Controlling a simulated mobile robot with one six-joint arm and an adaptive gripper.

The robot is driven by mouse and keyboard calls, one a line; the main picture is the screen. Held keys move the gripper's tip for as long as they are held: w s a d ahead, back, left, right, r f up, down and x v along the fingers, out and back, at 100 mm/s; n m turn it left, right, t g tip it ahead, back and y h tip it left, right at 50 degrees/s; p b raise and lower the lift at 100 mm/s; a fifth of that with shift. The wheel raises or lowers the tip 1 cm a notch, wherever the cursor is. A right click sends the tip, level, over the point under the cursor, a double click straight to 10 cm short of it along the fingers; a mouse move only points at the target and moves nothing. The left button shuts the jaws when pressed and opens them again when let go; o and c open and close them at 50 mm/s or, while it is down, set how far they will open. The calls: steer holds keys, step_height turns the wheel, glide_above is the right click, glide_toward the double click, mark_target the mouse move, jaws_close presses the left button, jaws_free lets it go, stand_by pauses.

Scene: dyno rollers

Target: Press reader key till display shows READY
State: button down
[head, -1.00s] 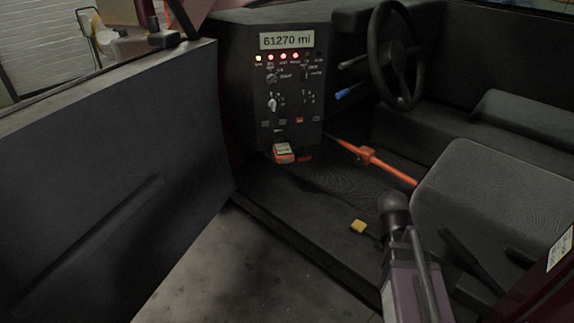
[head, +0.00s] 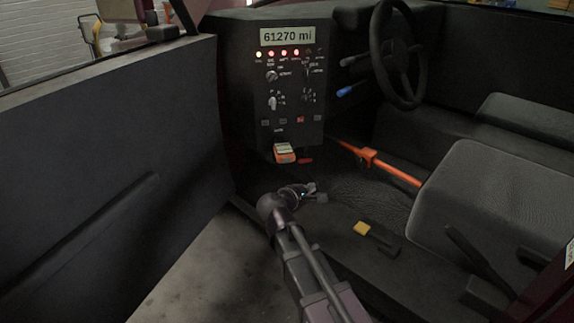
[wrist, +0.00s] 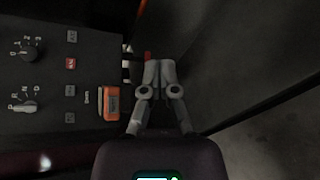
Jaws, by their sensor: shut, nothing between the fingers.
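The reader (head: 284,153) is a small orange and white box at the bottom of the dark console. It also shows in the wrist view (wrist: 110,103), left of my fingers. Its key and any text on it are too small to make out. The console display (head: 287,36) reads "61270 mi". My gripper (head: 318,192) is below and to the right of the reader, apart from it, over the footwell. In the wrist view my gripper (wrist: 159,68) has its fingertips together with nothing held.
An orange bar (head: 375,162) crosses the footwell to the right. The steering wheel (head: 394,55) and seat (head: 490,200) are further right. The open door (head: 110,170) stands at the left. Console knobs (wrist: 28,102) are left of the reader.

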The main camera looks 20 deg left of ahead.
steer(key=a, duration=0.1)
steer(key=a+n, duration=0.1)
steer(key=a, duration=0.1)
steer(key=s+a+r+n+t+y, duration=0.1)
steer(key=shift+a, duration=0.35)
steer(key=shift+w+a, duration=0.1)
steer(key=shift+w, duration=0.05)
steer(key=w+a, duration=0.4)
steer(key=w, duration=0.3)
steer(key=shift+a, duration=0.25)
steer(key=shift+w+a, duration=0.45)
steer(key=shift+w, duration=0.3)
stand_by(2.6)
steer(key=shift+s+d, duration=0.1)
steer(key=shift+s, duration=0.1)
steer(key=shift+s+d, duration=0.35)
steer(key=shift+s, duration=0.15)
stand_by(0.5)
steer(key=shift+s+d, duration=0.45)
steer(key=shift+s, duration=0.25)
steer(key=shift+s+d, duration=0.45)
steer(key=shift+s, duration=0.3)
steer(key=shift+s+d, duration=0.45)
steer(key=shift+s, duration=0.25)
